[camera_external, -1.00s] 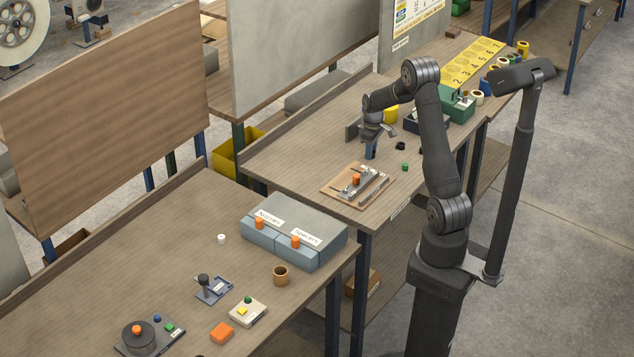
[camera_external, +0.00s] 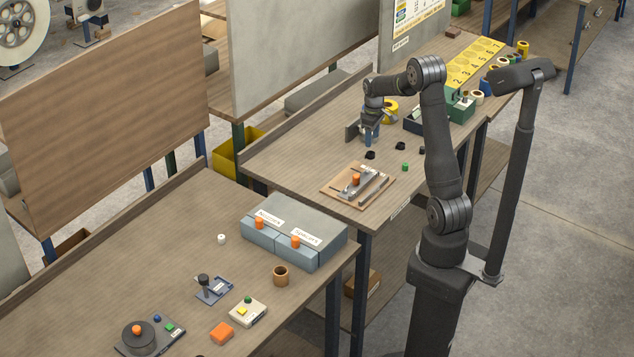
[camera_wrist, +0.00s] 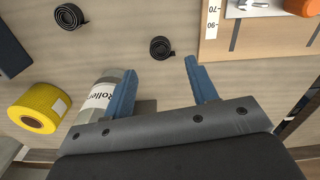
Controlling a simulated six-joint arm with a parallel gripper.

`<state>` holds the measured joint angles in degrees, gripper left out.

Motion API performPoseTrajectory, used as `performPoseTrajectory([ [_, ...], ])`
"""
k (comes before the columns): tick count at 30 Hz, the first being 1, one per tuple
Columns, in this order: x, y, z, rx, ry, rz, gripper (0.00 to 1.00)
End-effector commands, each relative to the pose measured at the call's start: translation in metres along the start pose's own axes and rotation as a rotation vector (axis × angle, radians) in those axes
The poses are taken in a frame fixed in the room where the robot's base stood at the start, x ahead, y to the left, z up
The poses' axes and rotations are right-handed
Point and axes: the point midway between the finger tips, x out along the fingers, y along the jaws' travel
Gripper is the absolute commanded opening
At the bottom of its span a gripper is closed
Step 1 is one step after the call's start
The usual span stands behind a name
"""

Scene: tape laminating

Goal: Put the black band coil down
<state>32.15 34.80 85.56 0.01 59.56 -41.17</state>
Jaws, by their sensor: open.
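A black band coil (camera_external: 370,155) lies flat on the wooden table, just in front of my gripper (camera_external: 371,140). In the wrist view this coil (camera_wrist: 162,48) sits beyond the fingertips, roughly between their lines and apart from both. My gripper's two blue fingers (camera_wrist: 160,68) are spread with nothing between them. A second black coil (camera_external: 400,146) lies to the right; it is at the upper left of the wrist view (camera_wrist: 70,16). A third small dark piece (camera_external: 422,150) lies farther right, partly by my arm.
A wooden fixture board (camera_external: 333,192) with an orange knob lies near the table's front corner. A small green piece (camera_external: 405,167) lies near it. In the wrist view, a jar marked "Roller" (camera_wrist: 105,92) is close to the left finger, with a yellow tape roll (camera_wrist: 38,108) farther left.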

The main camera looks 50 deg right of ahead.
Motion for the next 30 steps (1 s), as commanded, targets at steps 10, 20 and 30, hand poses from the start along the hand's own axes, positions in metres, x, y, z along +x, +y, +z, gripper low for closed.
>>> performPoseTrajectory([
  [10,-0.053,0.0,0.0,0.0,0.001,0.001,0.53],
  [20,-0.057,0.0,0.0,0.0,-0.001,-0.001,0.53],
  [30,-0.032,-0.001,0.001,0.0,-0.003,-0.003,0.53],
])
